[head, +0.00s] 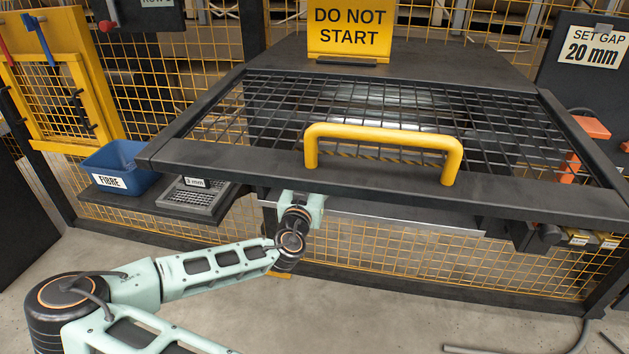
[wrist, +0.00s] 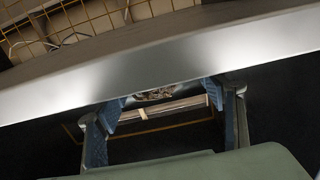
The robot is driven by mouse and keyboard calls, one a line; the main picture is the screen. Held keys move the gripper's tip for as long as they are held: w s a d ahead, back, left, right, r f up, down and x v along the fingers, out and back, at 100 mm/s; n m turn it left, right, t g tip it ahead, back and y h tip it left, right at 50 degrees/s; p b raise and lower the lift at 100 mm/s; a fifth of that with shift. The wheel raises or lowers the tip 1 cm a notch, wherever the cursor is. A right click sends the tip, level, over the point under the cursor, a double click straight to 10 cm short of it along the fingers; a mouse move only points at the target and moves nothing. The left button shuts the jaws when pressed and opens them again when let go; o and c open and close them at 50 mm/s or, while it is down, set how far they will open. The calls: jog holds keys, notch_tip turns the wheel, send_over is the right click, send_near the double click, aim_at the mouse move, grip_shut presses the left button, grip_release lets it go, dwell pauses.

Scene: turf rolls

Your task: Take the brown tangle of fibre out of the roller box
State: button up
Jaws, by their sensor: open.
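The roller box (head: 205,153) has a black mesh lid with a yellow handle (head: 384,134); the lid looks down. Pale rollers (head: 375,97) show dimly through the mesh. In the head view my wrist (head: 296,215) reaches up to the box's front edge, and my fingers are hidden there. In the wrist view my gripper (wrist: 163,108) is open, with blue-padded fingers apart. A small mottled brown and grey patch (wrist: 156,93) shows beyond the fingers, just under a silver bar (wrist: 150,70). It may be the fibre tangle; it is too small to be sure.
A blue bin labelled FIBRE (head: 115,167) and a small grey tray (head: 194,196) sit on a shelf at the left. A yellow DO NOT START sign (head: 349,30) stands behind the lid. Orange parts (head: 592,128) flank the right side. Floor in front is mostly clear.

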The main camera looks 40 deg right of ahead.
jog(key=shift+c, duration=0.2)
jog(key=c, duration=1.2)
jog(key=shift+o, duration=0.2)
jog(key=shift+r, duration=0.1)
jog(key=shift+r+p, duration=0.35)
jog(key=shift+r, duration=0.15)
notch_tip(320, 180, up, 3)
jog(key=shift+f+p, duration=0.2)
jog(key=shift+p, duration=0.45)
jog(key=s+a+r+p, duration=0.5)
jog(key=s+r+p, duration=0.4)
jog(key=p, duration=1.1)
jog(key=s, duration=0.4)
jog(key=shift+a+r+p, duration=0.15)
jog(key=shift+a+p, duration=0.05)
jog(key=shift+p, duration=0.2)
